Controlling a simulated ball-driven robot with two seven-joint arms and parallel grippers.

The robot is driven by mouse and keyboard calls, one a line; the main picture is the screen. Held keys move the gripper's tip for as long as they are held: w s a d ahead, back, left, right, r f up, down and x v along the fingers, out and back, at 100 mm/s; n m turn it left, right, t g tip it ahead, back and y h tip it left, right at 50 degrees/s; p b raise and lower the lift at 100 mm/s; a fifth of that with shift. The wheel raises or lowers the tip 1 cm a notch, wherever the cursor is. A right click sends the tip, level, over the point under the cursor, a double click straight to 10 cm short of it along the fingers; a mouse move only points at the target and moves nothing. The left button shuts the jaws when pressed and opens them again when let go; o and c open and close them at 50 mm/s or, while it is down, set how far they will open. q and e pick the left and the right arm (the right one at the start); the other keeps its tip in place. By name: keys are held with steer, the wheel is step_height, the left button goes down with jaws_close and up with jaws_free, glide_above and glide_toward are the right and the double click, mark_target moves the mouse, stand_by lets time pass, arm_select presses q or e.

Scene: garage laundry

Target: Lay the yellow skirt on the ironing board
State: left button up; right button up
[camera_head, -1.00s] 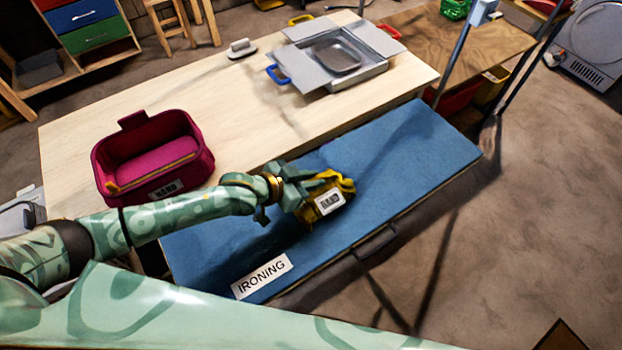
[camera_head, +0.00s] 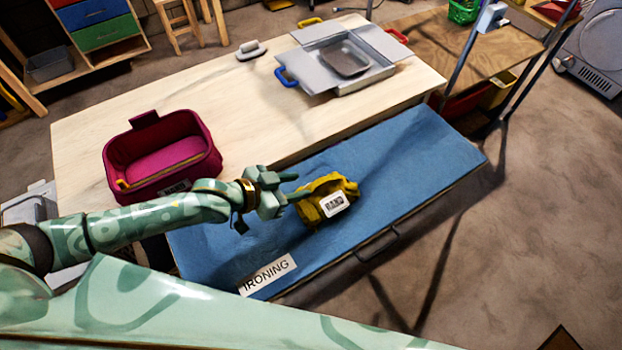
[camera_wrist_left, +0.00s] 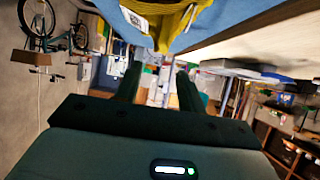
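The yellow skirt (camera_head: 316,206) lies bunched on the blue ironing board (camera_head: 400,165), near its middle, with a white printed tag facing up. My left gripper (camera_head: 296,187) is just left of the skirt, its fingers spread apart and nothing between them. In the left wrist view the skirt (camera_wrist_left: 165,22) shows at the top, beyond the open fingers (camera_wrist_left: 157,82), apart from them. The board bears a white IRONING label at its near left end. My right gripper is not in view.
A magenta bin (camera_head: 205,170) stands on the pale wooden table (camera_head: 240,95) behind the board. An iron-like white item (camera_head: 251,51) and a grey tray with flaps (camera_head: 376,78) are farther back. The board's right end is bare.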

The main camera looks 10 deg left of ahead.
arm_select(q)
steer(key=v, duration=0.5)
steer(key=shift+p, duration=0.3)
